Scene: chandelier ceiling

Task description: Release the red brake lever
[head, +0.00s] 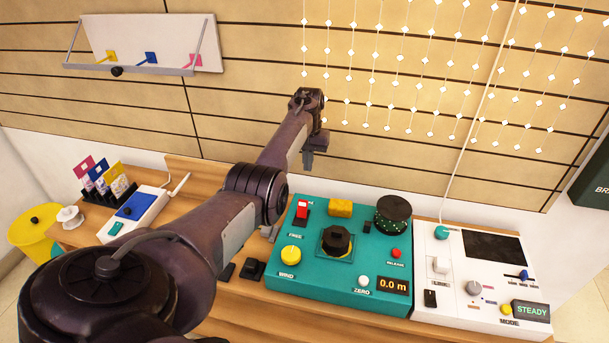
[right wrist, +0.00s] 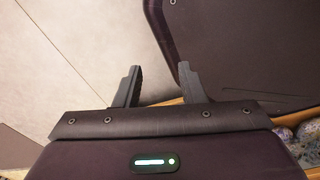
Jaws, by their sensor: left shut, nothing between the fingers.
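The red brake lever (head: 302,212) stands up from a white plate at the back left of a teal control box. A "FREE" label is in front of it. My left gripper (head: 308,162) hangs above and behind the lever, apart from it, with its fingers shut and empty. My left arm crosses the picture from the lower left. My right gripper (right wrist: 160,80) shows only in the right wrist view, with its fingers apart and nothing between them.
The teal box (head: 310,276) carries a yellow knob (head: 291,254), a black knob (head: 336,239), a dark spool (head: 393,212) and a red button (head: 397,253). A white panel (head: 465,320) adjoins it on the right. Beaded strings (head: 400,70) hang behind.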

